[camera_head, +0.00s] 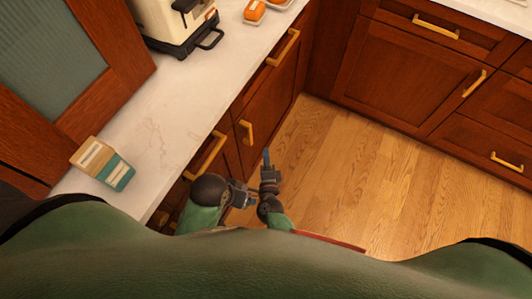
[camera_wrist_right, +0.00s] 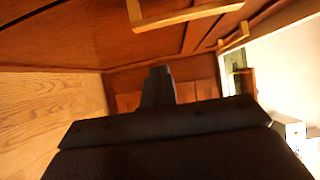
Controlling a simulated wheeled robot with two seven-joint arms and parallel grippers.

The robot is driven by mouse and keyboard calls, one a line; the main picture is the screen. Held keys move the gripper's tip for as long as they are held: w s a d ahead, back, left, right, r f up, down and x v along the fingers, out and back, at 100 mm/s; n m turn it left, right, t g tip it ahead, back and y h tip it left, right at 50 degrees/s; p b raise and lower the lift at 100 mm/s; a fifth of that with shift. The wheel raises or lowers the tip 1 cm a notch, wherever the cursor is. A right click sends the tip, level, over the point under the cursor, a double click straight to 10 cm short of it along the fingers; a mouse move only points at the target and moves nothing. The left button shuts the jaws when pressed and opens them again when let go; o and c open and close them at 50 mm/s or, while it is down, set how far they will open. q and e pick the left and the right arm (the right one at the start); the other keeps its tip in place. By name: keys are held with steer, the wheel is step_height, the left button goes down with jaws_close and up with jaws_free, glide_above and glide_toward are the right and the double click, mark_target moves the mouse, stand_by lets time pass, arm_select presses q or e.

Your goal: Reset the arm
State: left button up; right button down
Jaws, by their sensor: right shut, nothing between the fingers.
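My right gripper (camera_head: 267,158) points away from my body over the wooden floor, close to the cabinet fronts. Its fingers are shut with nothing between them. In the right wrist view the closed dark fingers (camera_wrist_right: 160,72) stick up past the black gripper body, with cabinet wood behind. My left gripper (camera_head: 243,196) is just left of the right arm, low in the head view beside the cabinets. It is small and partly overlapped, so its finger opening is unclear.
A white counter (camera_head: 160,125) runs along the left, holding a toaster-like appliance (camera_head: 180,22), orange-topped containers (camera_head: 255,10) and a beige-and-teal box (camera_head: 102,163). Wooden cabinets with gold handles (camera_head: 247,132) stand beside my grippers. The floor (camera_head: 340,180) to the right is clear.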

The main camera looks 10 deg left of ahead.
arm_select(q)
steer(key=shift+d+r, duration=0.1)
steer(key=shift+r, duration=0.35)
arm_select(e)
steer(key=s+d, duration=0.1)
steer(key=s, duration=0.5)
steer(key=shift+s+d, duration=0.15)
steer(key=shift+s, duration=0.25)
arm_select(q)
steer(key=shift+f, duration=0.1)
